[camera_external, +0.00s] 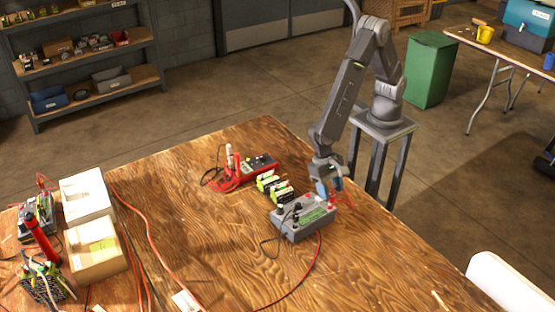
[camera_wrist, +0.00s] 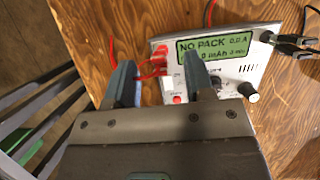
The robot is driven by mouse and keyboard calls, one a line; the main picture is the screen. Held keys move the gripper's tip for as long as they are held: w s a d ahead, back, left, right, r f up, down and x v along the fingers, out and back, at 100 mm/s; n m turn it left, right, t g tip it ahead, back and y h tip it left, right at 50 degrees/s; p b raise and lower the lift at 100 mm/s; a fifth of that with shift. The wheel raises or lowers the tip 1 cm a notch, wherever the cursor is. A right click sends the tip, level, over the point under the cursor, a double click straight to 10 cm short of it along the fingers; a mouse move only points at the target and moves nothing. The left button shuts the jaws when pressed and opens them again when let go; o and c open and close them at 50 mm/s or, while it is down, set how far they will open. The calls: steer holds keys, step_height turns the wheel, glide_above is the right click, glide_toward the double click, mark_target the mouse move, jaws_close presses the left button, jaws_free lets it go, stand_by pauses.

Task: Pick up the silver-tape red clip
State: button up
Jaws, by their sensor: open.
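The grey charger (camera_external: 300,230) stands on the wooden table, with its "NO PACK" panel (camera_wrist: 238,72) filling the right of the wrist view. Red leads and clip parts (camera_external: 340,199) lie at the charger's side, beside my gripper. In the wrist view the red clip (camera_wrist: 156,62) shows between and beyond my two fingers, at the panel's left edge. I cannot make out silver tape on it. My gripper (camera_wrist: 161,66) is open, pointing down, with nothing seen held between the fingers. In the external view my gripper (camera_external: 325,188) is low, next to the charger's back corner.
Black clips (camera_wrist: 292,42) sit at the charger's other side. Battery packs (camera_external: 274,187) and a red meter (camera_external: 262,163) lie behind it. A red lead (camera_external: 318,252) curves across the table. Boxes (camera_external: 97,262) and tools stand at left. The table's front right is mostly clear.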

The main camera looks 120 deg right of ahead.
mark_target(332, 193)
steer(key=x, duration=0.3)
steer(key=shift+a+f, duration=0.2)
steer(key=shift+f, duration=0.05)
steer(key=c, duration=0.8)
steer(key=shift+r, duration=0.15)
steer(key=shift+r, duration=0.55)
step_height(332, 193, up, 3)
steer(key=shift+f, duration=0.1)
steer(key=s+a+r, duration=0.2)
steer(key=s, duration=0.1)
steer(key=s+a+r, duration=0.2)
steer(key=s, duration=0.1)
steer(key=s+a+r, duration=0.3)
steer(key=shift+s, duration=0.25)
